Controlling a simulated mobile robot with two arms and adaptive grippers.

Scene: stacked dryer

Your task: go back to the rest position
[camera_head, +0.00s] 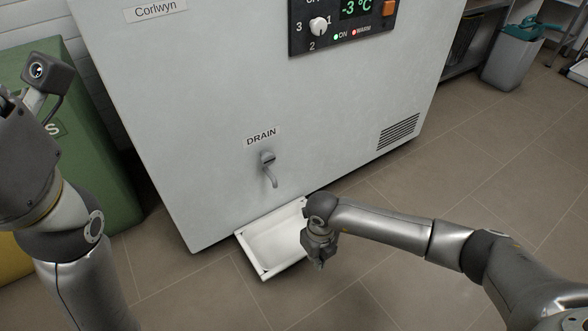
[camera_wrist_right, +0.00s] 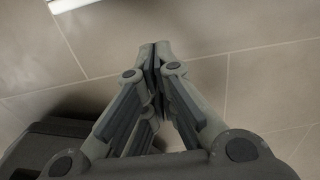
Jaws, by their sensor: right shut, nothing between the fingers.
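My right gripper (camera_head: 320,262) hangs at the right side of the white tray in the head view, pointing down above the tiled floor. In the right wrist view its two fingertips (camera_wrist_right: 155,52) meet, and nothing is between them. My left arm comes in at the left edge of the head view. Its wrist camera shows, but its fingers are outside the picture.
A white freezer (camera_head: 210,110) with a drain spout (camera_head: 268,170) and a control panel (camera_head: 345,25) stands ahead. A white tray (camera_head: 272,274) lies on the floor below the spout. A green bin (camera_head: 100,170) stands at left, a grey bin (camera_head: 510,62) at back right.

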